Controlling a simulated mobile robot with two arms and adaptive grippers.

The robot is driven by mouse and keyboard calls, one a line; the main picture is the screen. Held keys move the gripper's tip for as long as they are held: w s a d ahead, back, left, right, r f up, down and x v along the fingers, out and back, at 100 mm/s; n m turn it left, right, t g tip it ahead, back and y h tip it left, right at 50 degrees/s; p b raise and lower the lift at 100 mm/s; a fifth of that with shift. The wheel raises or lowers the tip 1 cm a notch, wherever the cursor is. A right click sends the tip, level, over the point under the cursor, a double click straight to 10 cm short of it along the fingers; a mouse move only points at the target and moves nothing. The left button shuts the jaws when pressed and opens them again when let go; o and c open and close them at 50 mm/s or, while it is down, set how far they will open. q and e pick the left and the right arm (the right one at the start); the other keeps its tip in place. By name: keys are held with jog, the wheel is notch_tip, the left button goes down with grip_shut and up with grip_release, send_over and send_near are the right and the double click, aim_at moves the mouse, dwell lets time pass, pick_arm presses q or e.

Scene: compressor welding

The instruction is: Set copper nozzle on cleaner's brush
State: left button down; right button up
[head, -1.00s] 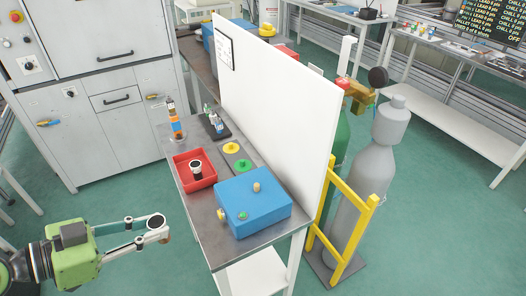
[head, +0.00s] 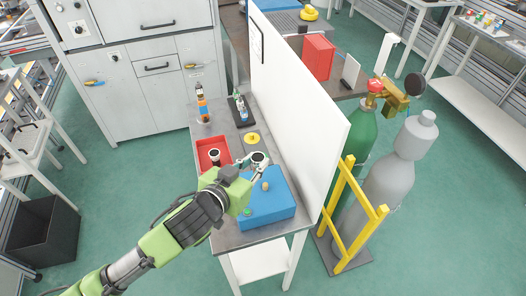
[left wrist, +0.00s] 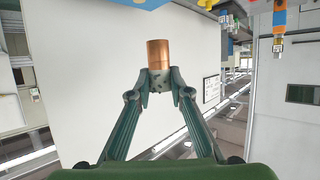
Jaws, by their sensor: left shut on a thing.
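My left gripper (head: 258,162) is shut on the copper nozzle (head: 257,156), whose dark round end with a pale rim faces up in the head view. In the left wrist view the gripper (left wrist: 160,82) pinches the lower part of the copper nozzle (left wrist: 159,53). The blue box (head: 277,209), seemingly the cleaner, sits on the bench's near end. A tan stub (head: 265,186), seemingly its brush, stands on top. The nozzle is apart from the stub, just beyond it in the picture. My gripper and arm hide part of the box.
A red tray (head: 203,146) holds another dark-topped round piece (head: 214,155). A yellow disc (head: 251,138), an orange-blue bottle (head: 202,104) and a small dark stand (head: 240,111) are behind. A white panel (head: 297,93) walls the bench's right side; gas cylinders (head: 388,182) stand beyond it.

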pick_arm(q)
jog(key=shift+s+d+r, duration=0.2)
jog(key=shift+d+r, duration=0.5)
jog(key=shift+d, duration=0.25)
pick_arm(e)
jog(key=shift+w+d+r, duration=0.25)
jog(key=shift+w+d, duration=0.1)
jog(key=shift+w, duration=0.15)
jog(key=shift+w+d+r, duration=0.25)
jog(key=shift+w+d, duration=0.1)
jog(key=shift+w, duration=0.1)
pick_arm(q)
jog(key=shift+f+b, duration=1.55)
jog(key=shift+f, duration=1.35)
pick_arm(e)
jog(key=shift+s+a+f, duration=0.1)
jog(key=shift+s+f, duration=0.05)
jog(key=shift+f, duration=0.75)
jog(key=shift+s+a+f, duration=0.1)
jog(key=shift+f, duration=0.75)
pick_arm(q)
jog(key=shift+f, duration=0.25)
pick_arm(e)
jog(key=shift+f, duration=0.15)
